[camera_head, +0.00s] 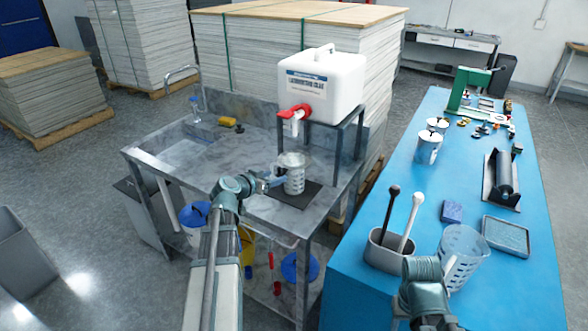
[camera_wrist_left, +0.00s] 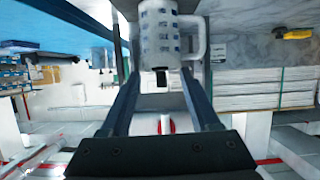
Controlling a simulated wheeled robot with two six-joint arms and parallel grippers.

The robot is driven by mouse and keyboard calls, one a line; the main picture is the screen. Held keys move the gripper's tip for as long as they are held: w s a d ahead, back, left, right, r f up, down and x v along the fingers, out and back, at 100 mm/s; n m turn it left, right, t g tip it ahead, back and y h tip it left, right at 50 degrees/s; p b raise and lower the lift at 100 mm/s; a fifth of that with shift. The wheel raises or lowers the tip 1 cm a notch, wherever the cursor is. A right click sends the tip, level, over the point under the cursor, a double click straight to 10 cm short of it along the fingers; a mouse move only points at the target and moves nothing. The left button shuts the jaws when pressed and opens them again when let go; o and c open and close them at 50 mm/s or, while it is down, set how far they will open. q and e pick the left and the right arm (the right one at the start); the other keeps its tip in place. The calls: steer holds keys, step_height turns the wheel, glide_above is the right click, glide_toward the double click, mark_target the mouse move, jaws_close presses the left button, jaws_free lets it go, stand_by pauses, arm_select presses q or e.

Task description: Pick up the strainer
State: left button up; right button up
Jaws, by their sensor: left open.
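A pale handled cup with rows of slot-like marks (camera_head: 294,178) stands upright on a dark mat under the red tap. It fills the top middle of the left wrist view (camera_wrist_left: 160,35). A similar larger slotted cup (camera_head: 464,250) stands on the blue table. I cannot tell for sure which of them is the strainer. My left gripper (camera_head: 276,181) is open at the left side of the cup under the tap. Its fingers point at that cup in the left wrist view (camera_wrist_left: 160,82); contact cannot be told. Part of my right arm shows at the bottom right, without its fingers.
A white container with a red tap (camera_head: 325,85) stands on a metal stand above the sink bench (camera_head: 255,150). A yellow sponge (camera_head: 227,121) lies behind. The blue table (camera_head: 375,290) holds a grey holder (camera_head: 388,255), a roller (camera_head: 502,180) and white cans (camera_head: 428,150).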

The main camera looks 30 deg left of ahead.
mark_target(278, 175)
arm_select(q)
steer(key=shift+b+x, duration=0.95)
steer(key=shift+x, duration=1.8)
steer(key=shift+s, duration=0.1)
jaws_close()
